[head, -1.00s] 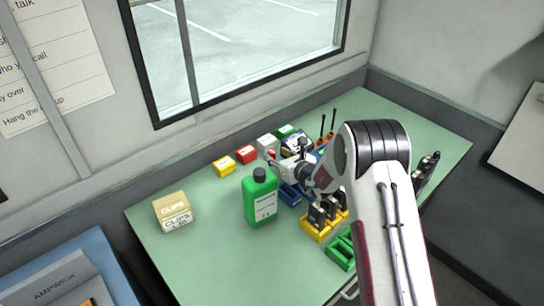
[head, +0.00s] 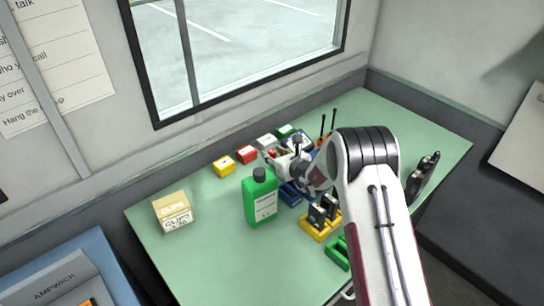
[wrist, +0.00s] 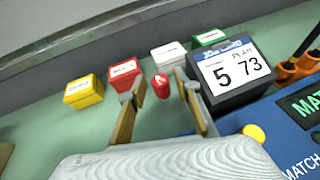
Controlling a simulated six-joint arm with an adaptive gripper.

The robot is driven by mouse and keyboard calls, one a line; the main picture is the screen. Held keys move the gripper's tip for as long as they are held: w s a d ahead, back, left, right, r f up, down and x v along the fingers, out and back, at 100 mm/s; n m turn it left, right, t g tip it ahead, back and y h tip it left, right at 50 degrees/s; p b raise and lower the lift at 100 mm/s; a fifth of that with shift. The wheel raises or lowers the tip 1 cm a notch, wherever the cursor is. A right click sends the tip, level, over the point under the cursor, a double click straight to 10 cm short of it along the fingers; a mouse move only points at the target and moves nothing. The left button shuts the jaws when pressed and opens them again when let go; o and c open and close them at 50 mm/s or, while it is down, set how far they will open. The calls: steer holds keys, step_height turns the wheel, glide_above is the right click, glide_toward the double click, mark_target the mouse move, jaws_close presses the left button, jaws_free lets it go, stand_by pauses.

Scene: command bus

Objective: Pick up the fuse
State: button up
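A small red rounded piece (wrist: 161,86), probably the fuse, shows in the wrist view between my fingertips, or just beyond them. I cannot tell its exact depth. Bare green desk shows on both sides of it, so the fingers look apart from it. My gripper (wrist: 160,98) is open, with one finger on each side of the piece. In the head view my gripper (head: 276,158) is low over the back of the desk, and its fingertips are partly hidden. A bit of red shows beside them there.
Yellow (wrist: 83,91), red (wrist: 124,74), white (wrist: 168,55) and green (wrist: 208,38) boxes line the back. A dark numbered display (wrist: 234,70) stands close by my right finger. A green bottle (head: 262,200) and a clips box (head: 173,212) stand left. The front left desk is clear.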

steer(key=c, duration=0.5)
steer(key=shift+r, duration=0.1)
steer(key=shift+r, duration=4.9)
